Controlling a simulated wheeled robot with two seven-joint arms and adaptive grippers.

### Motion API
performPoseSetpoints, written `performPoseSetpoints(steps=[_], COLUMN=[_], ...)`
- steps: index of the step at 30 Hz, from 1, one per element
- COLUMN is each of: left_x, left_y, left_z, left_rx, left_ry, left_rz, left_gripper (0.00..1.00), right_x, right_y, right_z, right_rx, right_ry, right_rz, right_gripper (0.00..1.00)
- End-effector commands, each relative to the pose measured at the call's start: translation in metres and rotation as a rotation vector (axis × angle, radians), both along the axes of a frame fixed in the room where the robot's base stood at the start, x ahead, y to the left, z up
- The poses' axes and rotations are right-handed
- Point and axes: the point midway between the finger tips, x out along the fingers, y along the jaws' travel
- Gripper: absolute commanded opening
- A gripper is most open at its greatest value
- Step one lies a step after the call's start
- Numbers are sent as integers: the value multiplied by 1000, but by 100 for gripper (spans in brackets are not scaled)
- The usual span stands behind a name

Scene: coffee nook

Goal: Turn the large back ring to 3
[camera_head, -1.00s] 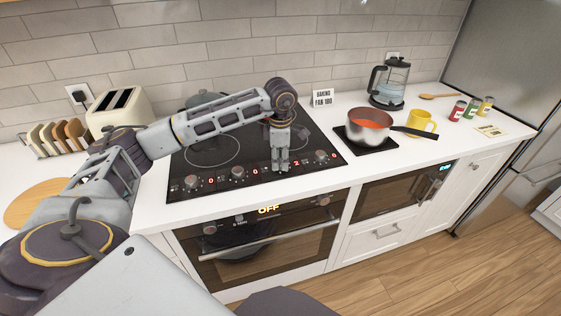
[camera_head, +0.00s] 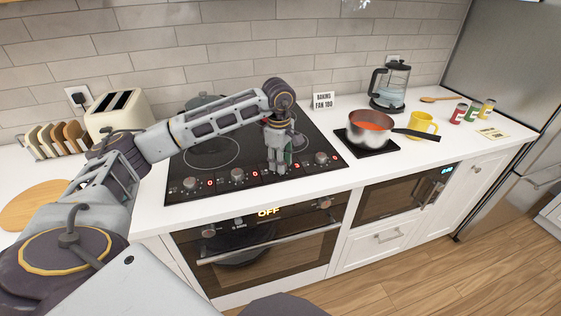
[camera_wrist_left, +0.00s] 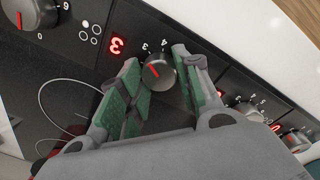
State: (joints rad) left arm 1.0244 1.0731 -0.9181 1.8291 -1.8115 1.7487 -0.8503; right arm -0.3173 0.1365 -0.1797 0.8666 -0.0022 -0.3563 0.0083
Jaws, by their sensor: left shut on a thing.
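The black glass hob (camera_head: 212,196) has a front row of silver knobs with red digits. In the left wrist view, my left gripper (camera_wrist_left: 163,74) is shut on this knob (camera_wrist_left: 158,72), with one green-padded finger on each side. The knob's red pointer line shows. The red display (camera_wrist_left: 117,46) beside it reads 3. The leftmost knob (camera_head: 191,184) has a display reading 0. My right gripper is not in view.
A red-filled pot (camera_head: 370,141) stands on a dark trivet at the right, near a yellow mug (camera_head: 423,125) and a glass kettle (camera_head: 389,85). A cream toaster (camera_head: 119,115) stands at the left. A card (camera_head: 323,101) stands behind the hob.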

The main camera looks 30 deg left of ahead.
Motion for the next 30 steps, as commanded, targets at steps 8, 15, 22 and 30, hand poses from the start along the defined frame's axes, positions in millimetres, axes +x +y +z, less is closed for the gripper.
performPoseSetpoints(steps=[8,15,22,30], left_x=[0,0,0,0], left_y=[0,0,0,0], left_z=[1,0,0,11], left_rx=[-1,0,0,-1], left_ry=[-1,0,0,-2], left_rz=[1,1,1,2], left_gripper=[10,55,55,55], right_x=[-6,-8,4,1], right_y=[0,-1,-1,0], right_z=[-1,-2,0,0], right_rx=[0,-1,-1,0], right_ry=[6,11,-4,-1], right_rz=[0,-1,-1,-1], right_gripper=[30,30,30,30])
